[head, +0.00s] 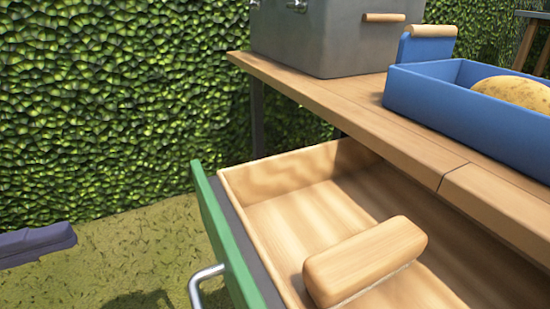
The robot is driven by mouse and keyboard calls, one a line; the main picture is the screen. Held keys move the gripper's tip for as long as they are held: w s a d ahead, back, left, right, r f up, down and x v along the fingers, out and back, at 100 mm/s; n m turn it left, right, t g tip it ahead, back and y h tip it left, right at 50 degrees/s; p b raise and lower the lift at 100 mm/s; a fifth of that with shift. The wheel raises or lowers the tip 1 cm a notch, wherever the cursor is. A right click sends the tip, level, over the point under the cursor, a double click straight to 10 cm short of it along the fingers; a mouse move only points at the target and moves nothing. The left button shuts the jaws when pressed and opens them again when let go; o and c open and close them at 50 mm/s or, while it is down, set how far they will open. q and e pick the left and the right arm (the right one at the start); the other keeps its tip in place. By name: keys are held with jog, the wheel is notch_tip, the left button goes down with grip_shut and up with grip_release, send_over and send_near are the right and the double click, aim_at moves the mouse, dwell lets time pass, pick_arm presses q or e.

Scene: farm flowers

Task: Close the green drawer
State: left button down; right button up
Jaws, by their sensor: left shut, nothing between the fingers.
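The green drawer (234,254) stands pulled out from under the wooden table, its inside open to view. Its green front faces left and carries a metal handle (196,287), cut off by the bottom edge of the picture. A light wooden block-like piece (365,262) with rounded edges lies in the drawer; its lower side is hidden. My right gripper is not in view.
The wooden table top (330,101) overhangs the drawer. On it stand a grey metal box (320,38), a blue object with a wooden handle (425,47), and a blue crate (425,95) holding a potato-like thing (515,91). A leafy hedge (110,100) stands behind the grass.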

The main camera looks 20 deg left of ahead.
aim_at(203, 197)
pick_arm(q)
jog(key=b+x, duration=0.2)
jog(key=x, duration=1.1)
jog(key=shift+w+d, duration=0.1)
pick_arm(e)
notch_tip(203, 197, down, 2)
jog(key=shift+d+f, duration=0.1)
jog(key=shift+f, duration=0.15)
pick_arm(q)
jog(key=x, duration=1.4)
jog(key=shift+w+b, duration=0.1)
jog(key=shift+b, duration=0.3)
jog(key=x, duration=0.5)
jog(key=shift+w+d, duration=0.1)
jog(key=shift+w, duration=0.1)
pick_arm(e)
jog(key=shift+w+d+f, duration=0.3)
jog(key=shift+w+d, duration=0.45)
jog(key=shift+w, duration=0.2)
